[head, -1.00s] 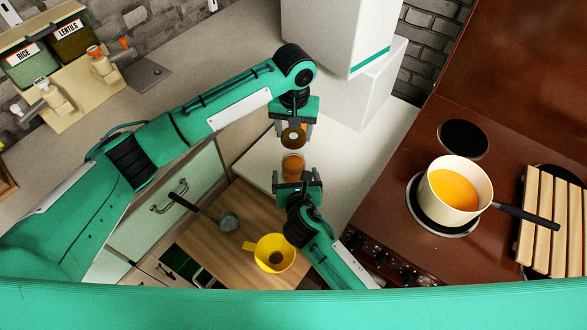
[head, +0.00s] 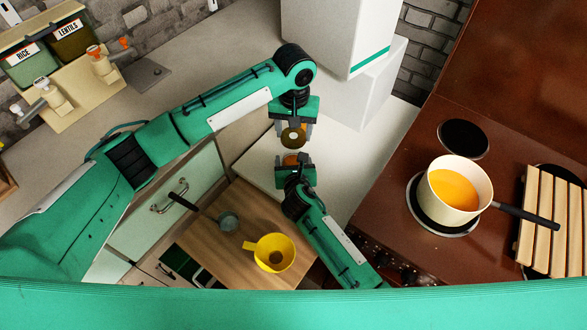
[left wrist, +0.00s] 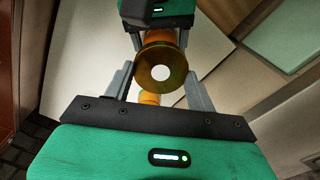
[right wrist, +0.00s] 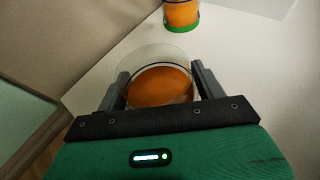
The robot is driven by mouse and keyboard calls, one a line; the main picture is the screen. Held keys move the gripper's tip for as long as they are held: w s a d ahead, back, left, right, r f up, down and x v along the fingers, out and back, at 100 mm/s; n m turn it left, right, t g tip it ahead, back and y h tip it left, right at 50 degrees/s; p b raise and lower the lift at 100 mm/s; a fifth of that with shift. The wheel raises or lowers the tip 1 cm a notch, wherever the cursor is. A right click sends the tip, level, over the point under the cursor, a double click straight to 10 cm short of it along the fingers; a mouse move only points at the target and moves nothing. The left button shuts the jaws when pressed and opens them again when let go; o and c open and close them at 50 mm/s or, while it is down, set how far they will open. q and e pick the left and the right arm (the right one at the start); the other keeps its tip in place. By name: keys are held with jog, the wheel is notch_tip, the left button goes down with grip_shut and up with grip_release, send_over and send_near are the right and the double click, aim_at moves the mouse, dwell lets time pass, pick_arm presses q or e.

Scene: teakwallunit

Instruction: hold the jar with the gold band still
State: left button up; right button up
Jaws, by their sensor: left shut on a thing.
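My left gripper (left wrist: 159,75) is shut on a round gold-brown piece (left wrist: 159,66) with a pale round centre; it also shows in the head view (head: 293,138). My right gripper (right wrist: 160,76) has its fingers wide apart on both sides of a clear glass jar (right wrist: 157,88) with orange contents; I cannot tell whether they touch it. In the head view the right gripper (head: 294,160) largely hides this jar. I cannot make out a gold band on it.
A cream pot (head: 455,190) of orange liquid stands on the brown stove (head: 390,215) to the right. A yellow funnel (head: 270,253) and a dark-handled ladle (head: 228,220) lie on the wooden board (head: 225,255). White boxes (head: 335,40) stand behind the grippers.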

jog(key=c, duration=1)
pick_arm(q)
jog(key=shift+f, duration=2.45)
pick_arm(e)
jog(key=shift+o, duration=0.2)
pick_arm(q)
jog(key=shift+f, duration=0.1)
jog(key=shift+f, duration=0.8)
jog(key=shift+f, duration=0.65)
jog(key=o, duration=0.5)
jog(key=shift+f, duration=0.1)
pick_arm(e)
grip_shut()
pick_arm(q)
jog(key=o, duration=0.4)
